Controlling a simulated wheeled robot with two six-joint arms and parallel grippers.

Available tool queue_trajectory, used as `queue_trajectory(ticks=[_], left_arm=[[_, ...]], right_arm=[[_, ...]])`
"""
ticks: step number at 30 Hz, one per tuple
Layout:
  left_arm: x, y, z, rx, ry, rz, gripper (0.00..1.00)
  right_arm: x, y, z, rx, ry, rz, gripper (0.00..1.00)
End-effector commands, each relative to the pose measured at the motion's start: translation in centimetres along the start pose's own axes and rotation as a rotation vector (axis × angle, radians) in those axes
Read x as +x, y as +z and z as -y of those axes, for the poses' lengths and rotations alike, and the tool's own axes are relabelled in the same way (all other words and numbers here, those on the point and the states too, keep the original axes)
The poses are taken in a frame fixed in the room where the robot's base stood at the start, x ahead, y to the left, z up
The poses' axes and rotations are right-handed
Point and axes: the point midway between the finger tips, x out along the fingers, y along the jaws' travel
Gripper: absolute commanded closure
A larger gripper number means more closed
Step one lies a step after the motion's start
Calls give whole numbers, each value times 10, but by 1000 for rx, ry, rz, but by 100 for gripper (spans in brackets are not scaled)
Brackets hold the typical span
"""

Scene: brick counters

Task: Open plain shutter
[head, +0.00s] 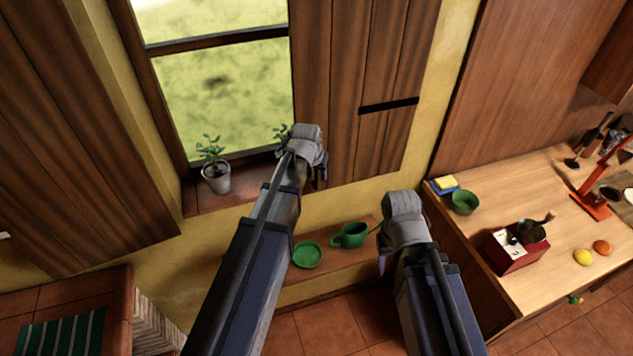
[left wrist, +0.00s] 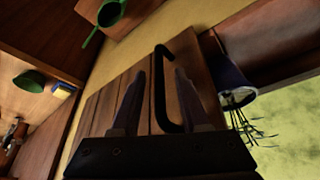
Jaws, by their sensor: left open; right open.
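The right wooden shutter (head: 345,85) covers the right part of the window and bears a black strip. The left shutter (head: 70,130) stands swung aside at the left. My left gripper (head: 318,178) is at the right shutter's lower left edge. In the left wrist view its open fingers (left wrist: 162,95) stand either side of a black C-shaped handle (left wrist: 160,62) on the shutter boards (left wrist: 112,92). I cannot tell whether they touch it. In the head view the gripper hides the handle. My right gripper (head: 385,258) is open and empty, low in front of the wall shelf.
A potted plant (head: 216,176) stands on the sill, and another plant is partly behind my left gripper. The wooden counter (head: 520,210) at the right holds several items.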

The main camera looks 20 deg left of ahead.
Motion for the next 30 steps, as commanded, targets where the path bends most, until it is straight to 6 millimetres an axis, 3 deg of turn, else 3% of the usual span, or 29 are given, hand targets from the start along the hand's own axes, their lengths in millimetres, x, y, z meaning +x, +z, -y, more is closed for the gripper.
queue_trajectory(ticks=[3, 11, 23, 30], left_arm=[[10, 0, 0, 0, 0, 0, 55], [8, 0, 0, 0, 0, 0, 55], [8, 0, 0, 0, 0, 0, 99], [8, 0, 0, 0, 0, 0, 100]], right_arm=[[9, -1, 1, 0, 0, 0, 50], [8, 0, 1, 0, 0, 0, 50], [8, 0, 1, 0, 0, 0, 50], [8, 0, 1, 0, 0, 0, 50]])
